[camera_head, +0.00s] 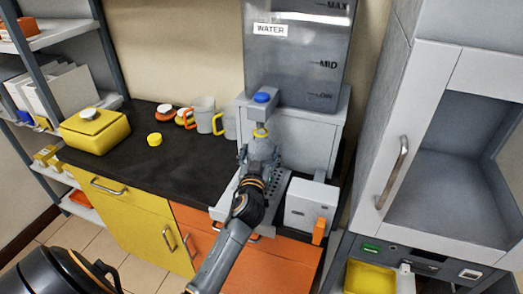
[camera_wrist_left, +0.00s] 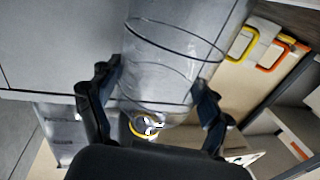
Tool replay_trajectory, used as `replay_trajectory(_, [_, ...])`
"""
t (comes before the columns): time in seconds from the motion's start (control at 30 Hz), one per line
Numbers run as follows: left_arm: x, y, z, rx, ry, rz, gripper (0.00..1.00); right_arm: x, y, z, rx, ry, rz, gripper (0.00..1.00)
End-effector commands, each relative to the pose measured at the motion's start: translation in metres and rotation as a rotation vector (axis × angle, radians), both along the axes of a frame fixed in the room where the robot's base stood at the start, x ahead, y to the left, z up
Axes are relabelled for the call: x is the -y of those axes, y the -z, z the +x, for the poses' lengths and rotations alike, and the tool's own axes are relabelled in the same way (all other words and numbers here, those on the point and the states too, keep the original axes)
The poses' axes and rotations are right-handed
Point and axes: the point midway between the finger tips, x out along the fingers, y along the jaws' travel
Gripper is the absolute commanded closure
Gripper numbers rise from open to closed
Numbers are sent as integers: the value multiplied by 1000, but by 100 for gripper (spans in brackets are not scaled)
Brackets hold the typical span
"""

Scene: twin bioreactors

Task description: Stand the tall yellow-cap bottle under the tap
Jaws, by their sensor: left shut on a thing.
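The water tank (camera_head: 305,50) stands at the back of the counter, with a blue-topped tap (camera_head: 262,98) on its front. My left gripper (camera_head: 260,150) is below the tap, over the grey drip tray (camera_head: 225,205). A yellow ring (camera_head: 261,132) shows just above the gripper, under the tap; the rest of the bottle is hidden there. In the left wrist view, my left gripper (camera_wrist_left: 155,105) is shut on a clear bottle (camera_wrist_left: 165,70). Whether its base touches the tray cannot be told. A loose yellow cap (camera_head: 154,139) lies on the counter. My right gripper is not in view.
Grey mugs (camera_head: 204,115) and a yellow container (camera_head: 95,130) stand on the dark counter (camera_head: 185,165). A white box (camera_head: 311,205) with an orange part is right of the tray. A grey cabinet (camera_head: 460,140) bounds the right side.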

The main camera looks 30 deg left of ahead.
Motion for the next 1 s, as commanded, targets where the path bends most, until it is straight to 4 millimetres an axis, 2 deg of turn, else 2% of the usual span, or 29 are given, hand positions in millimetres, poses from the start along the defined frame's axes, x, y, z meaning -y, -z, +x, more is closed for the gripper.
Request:
replay_trajectory(0.03, [1,7,-2,-8,-2,-4,73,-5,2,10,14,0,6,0])
replay_trajectory(0.1, [0,6,-2,-9,-3,-5,73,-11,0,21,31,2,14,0])
replay_trajectory(0.17, [0,6,-2,-9,-3,-5,73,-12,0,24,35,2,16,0])
replay_trajectory(0.27, [0,6,-1,-8,-3,-5,73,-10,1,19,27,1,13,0])
replay_trajectory(0.37, [0,9,-1,-6,-3,-5,73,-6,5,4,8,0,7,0])
replay_trajectory(0.4, [0,10,-2,-10,-3,-6,20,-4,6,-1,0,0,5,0])
replay_trajectory(0.5, [0,9,-2,-10,-3,-6,0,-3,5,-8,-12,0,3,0])
replay_trajectory(1.0, [1,5,-3,-9,-2,-4,0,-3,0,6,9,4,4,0])
